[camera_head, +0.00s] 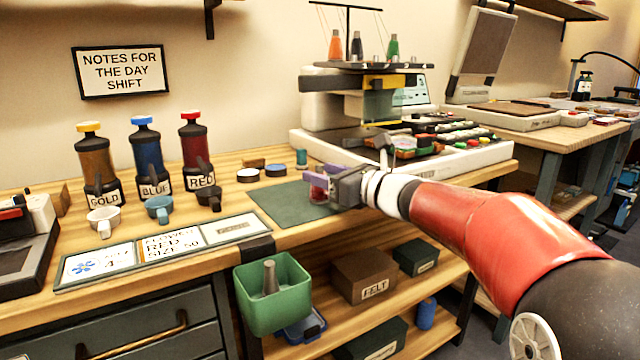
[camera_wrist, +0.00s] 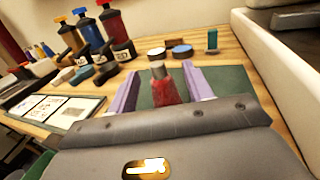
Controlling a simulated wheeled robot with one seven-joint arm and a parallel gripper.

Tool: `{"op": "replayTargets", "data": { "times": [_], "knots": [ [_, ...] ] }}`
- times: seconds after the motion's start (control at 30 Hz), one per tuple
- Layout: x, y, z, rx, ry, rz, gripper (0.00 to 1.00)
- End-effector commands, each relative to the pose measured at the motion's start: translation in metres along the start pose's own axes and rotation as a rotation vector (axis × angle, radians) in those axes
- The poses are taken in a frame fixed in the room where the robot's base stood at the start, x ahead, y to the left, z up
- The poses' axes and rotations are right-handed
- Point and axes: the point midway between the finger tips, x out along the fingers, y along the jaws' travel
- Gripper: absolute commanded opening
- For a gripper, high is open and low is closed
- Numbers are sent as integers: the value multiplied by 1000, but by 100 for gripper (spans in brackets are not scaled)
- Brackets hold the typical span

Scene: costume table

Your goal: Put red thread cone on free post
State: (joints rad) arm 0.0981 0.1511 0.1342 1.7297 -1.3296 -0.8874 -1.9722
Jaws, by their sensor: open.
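The red thread cone (camera_wrist: 168,90) stands upright on the green mat (camera_head: 275,203), with its grey tip up. In the wrist view it is between the two purple fingers of my gripper (camera_wrist: 160,92), which are open on either side of it, with a gap at each side visible. In the head view my gripper (camera_head: 318,186) largely hides the cone. The sewing machine's top rack (camera_head: 375,67) bears an orange cone (camera_head: 335,46), a black cone (camera_head: 356,46) and a green cone (camera_head: 393,47). A short bare grey post (camera_head: 378,61) seems to stand between the black and green ones.
The embroidery machine (camera_head: 330,115) stands behind and right of my gripper. Gold, blue and red bottles (camera_head: 195,150) with cups stand at the left. Small round tins (camera_head: 275,170) and a teal spool (camera_head: 301,157) sit behind the mat. A green bin (camera_head: 272,300) hangs at the table's front.

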Motion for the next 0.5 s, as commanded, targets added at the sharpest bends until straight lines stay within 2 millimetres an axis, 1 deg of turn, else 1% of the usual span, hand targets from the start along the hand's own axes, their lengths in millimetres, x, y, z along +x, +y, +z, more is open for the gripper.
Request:
{"op": "replayTargets", "data": {
  "times": [0.03, 0.13, 0.33, 0.37, 0.5],
  "knots": [
    [9, 0, 1, 1, 1, 2, 50],
    [19, 0, 1, -1, 0, 2, 50],
    [20, 0, 0, -1, 0, -1, 50],
    [20, 0, 0, -1, 0, -1, 48],
    [20, 0, 0, -1, 0, -1, 29]
  ]
}}
